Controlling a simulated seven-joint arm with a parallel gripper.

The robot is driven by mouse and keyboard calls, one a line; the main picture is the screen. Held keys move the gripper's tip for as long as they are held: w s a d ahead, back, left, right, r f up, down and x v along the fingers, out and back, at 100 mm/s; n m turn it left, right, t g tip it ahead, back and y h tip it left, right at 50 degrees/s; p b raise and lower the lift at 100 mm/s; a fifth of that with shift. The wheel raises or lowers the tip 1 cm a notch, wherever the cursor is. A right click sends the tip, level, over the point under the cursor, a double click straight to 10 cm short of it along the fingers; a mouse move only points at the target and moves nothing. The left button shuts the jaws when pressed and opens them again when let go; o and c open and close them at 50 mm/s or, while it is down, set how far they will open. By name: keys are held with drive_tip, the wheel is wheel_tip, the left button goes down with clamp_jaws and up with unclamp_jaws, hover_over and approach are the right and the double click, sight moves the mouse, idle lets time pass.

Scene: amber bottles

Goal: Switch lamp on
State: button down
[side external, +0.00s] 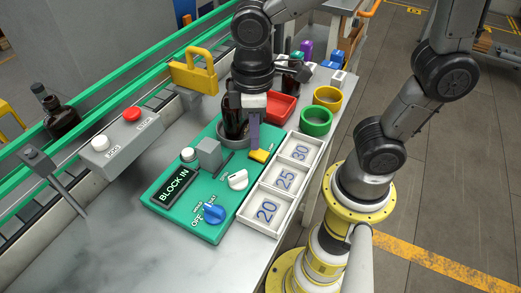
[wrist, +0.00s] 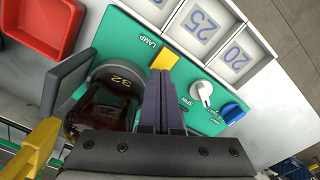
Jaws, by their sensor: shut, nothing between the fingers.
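The lamp switch (side external: 260,155) is a yellow rocker or lever on the green panel (side external: 208,180). In the wrist view the yellow switch (wrist: 165,57) sits beside the printed word LAMP. My gripper (side external: 254,147) points down at the panel, with its purple fingers together and empty. In the wrist view the fingertips (wrist: 162,74) are right at the near edge of the switch and hide part of it. I cannot tell whether they touch it. The switch's on or off position is not clear.
An amber bottle (side external: 233,121) stands close beside my fingers; 32 shows on the dark ring there. A white knob (side external: 238,180), a blue knob (side external: 213,213) and a grey block (side external: 209,152) are on the panel. Numbered white trays (side external: 243,217) line its right side.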

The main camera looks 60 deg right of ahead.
drive_tip(key=shift+f, duration=0.8)
idle(0.4)
drive_tip(key=shift+r, duration=3.6)
drive_tip(key=shift+d, duration=0.15)
drive_tip(key=s+d+m+t, duration=0.5)
drive_tip(key=s+d+m, duration=0.1)
drive_tip(key=d, duration=0.3)
drive_tip(key=shift+d+r+t, duration=0.25)
drive_tip(key=shift+t, duration=0.05)
